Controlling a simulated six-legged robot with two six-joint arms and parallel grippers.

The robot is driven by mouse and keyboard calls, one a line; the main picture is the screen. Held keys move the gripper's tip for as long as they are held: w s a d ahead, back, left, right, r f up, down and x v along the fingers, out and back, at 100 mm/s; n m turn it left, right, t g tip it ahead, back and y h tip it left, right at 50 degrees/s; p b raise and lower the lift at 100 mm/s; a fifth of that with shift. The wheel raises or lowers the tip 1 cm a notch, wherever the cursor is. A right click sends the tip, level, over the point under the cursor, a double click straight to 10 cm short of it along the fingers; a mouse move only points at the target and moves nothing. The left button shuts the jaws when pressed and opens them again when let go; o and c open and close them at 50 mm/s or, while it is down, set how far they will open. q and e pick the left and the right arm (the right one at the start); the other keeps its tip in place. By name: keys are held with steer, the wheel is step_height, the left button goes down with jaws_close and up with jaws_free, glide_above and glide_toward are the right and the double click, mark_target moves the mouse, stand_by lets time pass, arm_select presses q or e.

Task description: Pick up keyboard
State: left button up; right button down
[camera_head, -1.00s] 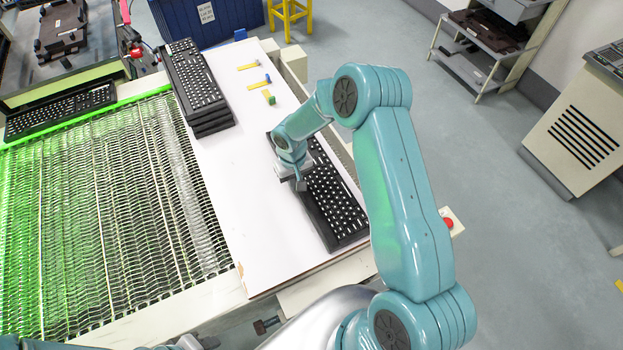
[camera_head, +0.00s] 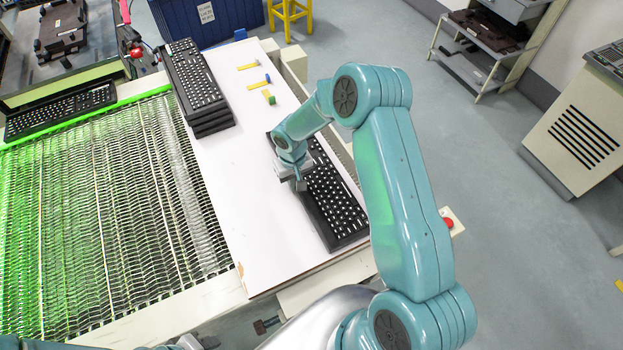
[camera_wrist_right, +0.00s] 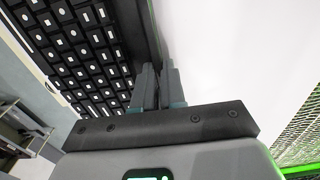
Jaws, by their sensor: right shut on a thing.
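A black keyboard with white-marked keys (camera_head: 334,205) lies on the right side of the white table (camera_head: 262,225). My right gripper (camera_head: 300,184) is at the keyboard's left long edge, near its middle. In the right wrist view, the fingers (camera_wrist_right: 158,82) are close together at the edge of the keyboard (camera_wrist_right: 75,45), shut on it. My arm hides part of the keyboard's far end. I cannot tell whether the keyboard is lifted off the table. My left gripper does not show.
A stack of black keyboards (camera_head: 193,85) stands at the table's far left. Small yellow, blue and green pieces (camera_head: 259,85) lie near the far edge. Another keyboard (camera_head: 60,110) lies beyond the green-lit mesh conveyor (camera_head: 100,220). The table's middle and near left are clear.

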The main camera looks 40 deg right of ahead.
steer(key=shift+r, duration=0.1)
stand_by(0.4)
steer(key=shift+w+r, duration=0.1)
steer(key=shift+r, duration=0.35)
step_height(320, 180, up, 19)
steer(key=b, duration=0.3)
steer(key=c, duration=1.7)
jaws_free()
steer(key=shift+c, duration=0.2)
jaws_close()
steer(key=shift+s, duration=0.2)
